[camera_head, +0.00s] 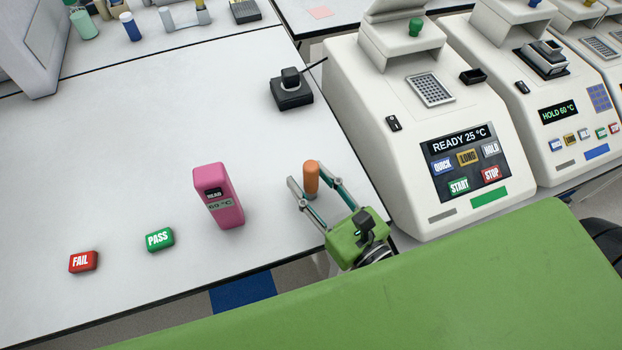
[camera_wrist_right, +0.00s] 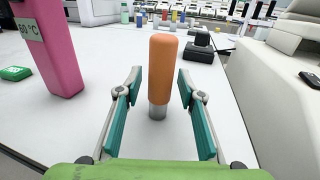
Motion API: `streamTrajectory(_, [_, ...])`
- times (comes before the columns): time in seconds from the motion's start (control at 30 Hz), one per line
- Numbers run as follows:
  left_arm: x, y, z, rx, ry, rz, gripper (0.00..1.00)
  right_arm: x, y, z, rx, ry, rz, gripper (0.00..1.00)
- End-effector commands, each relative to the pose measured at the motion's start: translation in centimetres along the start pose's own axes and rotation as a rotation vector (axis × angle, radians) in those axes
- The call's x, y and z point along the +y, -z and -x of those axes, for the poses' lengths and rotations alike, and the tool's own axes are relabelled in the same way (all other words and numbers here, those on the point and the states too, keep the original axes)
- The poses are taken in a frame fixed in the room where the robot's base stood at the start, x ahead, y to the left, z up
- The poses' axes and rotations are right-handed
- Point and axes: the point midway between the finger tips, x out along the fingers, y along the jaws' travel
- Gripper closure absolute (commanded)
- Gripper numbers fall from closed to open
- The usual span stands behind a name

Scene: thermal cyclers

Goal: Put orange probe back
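The orange probe (camera_head: 311,178) stands upright on the white table, right of the pink reader. In the right wrist view the orange probe (camera_wrist_right: 162,70) shows an orange handle above a short metal lower end. My right gripper (camera_head: 313,187) is open, with its fingers on either side of the probe. In the wrist view small gaps show between the probe and the fingertips (camera_wrist_right: 160,88). A pink reader (camera_head: 218,197) stands upright with a "READ" label and a 60 °C display. My left gripper is not in view.
A black block (camera_head: 291,92) with a knob and cable sits farther back. Green PASS (camera_head: 159,239) and red FAIL (camera_head: 84,261) buttons lie at the left. A thermal cycler (camera_head: 420,130) reading "READY 25 °C" stands close on the right. The table's middle is clear.

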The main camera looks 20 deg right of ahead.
Motion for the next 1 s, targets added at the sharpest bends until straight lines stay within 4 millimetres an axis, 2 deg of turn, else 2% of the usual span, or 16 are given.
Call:
streamTrajectory(0.3, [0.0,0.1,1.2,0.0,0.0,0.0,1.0,0.1,-1.4,0.3,0.003,-0.002,0.001,0.65])
streamTrajectory(0.33, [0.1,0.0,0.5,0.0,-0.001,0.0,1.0,0.1,-0.7,1.0,0.006,-0.003,0.003,0.65])
streamTrajectory(0.4, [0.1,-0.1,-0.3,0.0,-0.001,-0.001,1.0,0.1,-0.5,2.3,0.006,-0.005,0.003,0.65])
streamTrajectory(0.7, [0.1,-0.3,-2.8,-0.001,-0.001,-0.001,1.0,0.1,-0.6,8.0,0.007,-0.006,0.003,0.65])
streamTrajectory(1.0, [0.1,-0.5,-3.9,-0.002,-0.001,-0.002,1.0,0.1,-0.9,11.5,0.004,-0.002,0.002,0.65])
